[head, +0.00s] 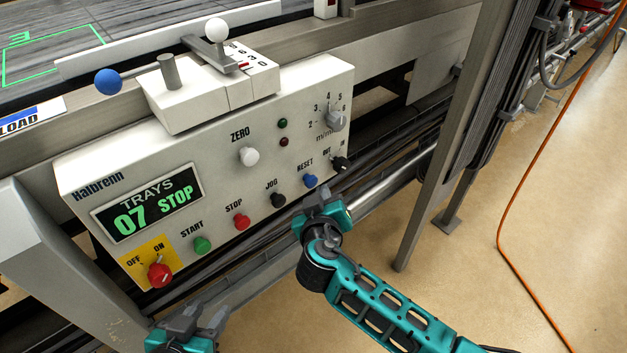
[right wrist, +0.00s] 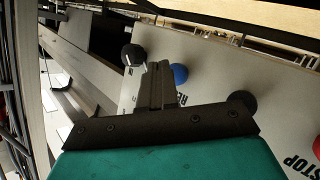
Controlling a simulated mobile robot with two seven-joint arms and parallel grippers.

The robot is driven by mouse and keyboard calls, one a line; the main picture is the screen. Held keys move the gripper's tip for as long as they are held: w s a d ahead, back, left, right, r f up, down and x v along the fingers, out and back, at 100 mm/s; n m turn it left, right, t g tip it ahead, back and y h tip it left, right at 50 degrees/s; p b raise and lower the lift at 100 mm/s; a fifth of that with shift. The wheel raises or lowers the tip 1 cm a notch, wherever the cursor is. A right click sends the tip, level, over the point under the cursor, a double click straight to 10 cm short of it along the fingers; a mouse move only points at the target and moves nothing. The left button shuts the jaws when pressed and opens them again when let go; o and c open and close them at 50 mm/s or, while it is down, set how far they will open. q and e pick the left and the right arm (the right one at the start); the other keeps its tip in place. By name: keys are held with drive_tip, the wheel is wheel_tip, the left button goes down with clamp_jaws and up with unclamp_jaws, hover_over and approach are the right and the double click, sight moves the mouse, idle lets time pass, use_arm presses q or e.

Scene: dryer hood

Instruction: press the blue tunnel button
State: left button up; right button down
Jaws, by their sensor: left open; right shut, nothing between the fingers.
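A blue button (head: 310,181) labelled RESET sits in the lower row of the white control panel (head: 215,150). No label reading "tunnel" shows. The button also shows in the right wrist view (right wrist: 180,75), just right of my fingers. My right gripper (head: 318,195) is shut and empty, just below the blue button in the head view. In the right wrist view its closed fingers (right wrist: 158,82) lie between the blue button and a black knob (right wrist: 132,55); I cannot tell whether they touch the panel. My left gripper (head: 195,318) is open and empty at the bottom, below the panel.
Close to the blue button are a black JOG button (head: 278,200) and a black OUT knob (head: 340,164). Red STOP (head: 242,221), green START (head: 202,244) and a red switch (head: 159,275) lie further left. A blue ball knob (head: 108,82) is above. A post (head: 440,150) stands right.

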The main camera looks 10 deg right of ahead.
drive_tip(key=shift+s+d, duration=0.1)
drive_tip(key=s+d, duration=0.1)
drive_tip(key=s+d+p, duration=0.1)
drive_tip(key=s, duration=0.2)
drive_tip(key=shift+s+d, duration=0.1)
drive_tip(key=shift+d, duration=0.3)
idle(0.6)
